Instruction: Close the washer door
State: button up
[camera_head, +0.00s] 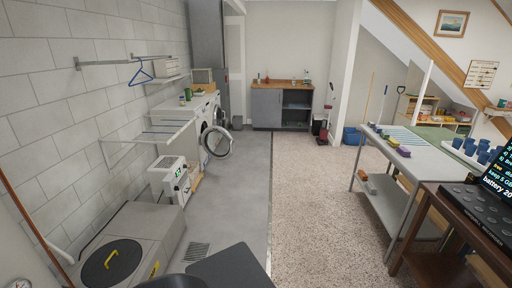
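The washer (184,113) is a white front-loading machine, one of a row along the left wall. Its round door (229,149), a pale ring with glass in the middle, stands open and swung out over the grey floor. The washer's front is seen at a steep angle, so its opening is largely hidden. My gripper is not in view.
A drying rack (150,134) juts out above. The grey floor strip (236,195) is clear. A grey worktable (416,169) stands right.

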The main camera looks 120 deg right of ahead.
aim_at(203, 139)
jog(key=z, duration=4.2)
jog(key=i, duration=1.85)
jog(key=z, duration=0.25)
jog(key=i, duration=2.2)
jog(key=u, duration=1)
jog(key=i, duration=1.4)
jog(key=u, duration=1.4)
jog(key=i, duration=0.55)
jog(key=u, duration=0.3)
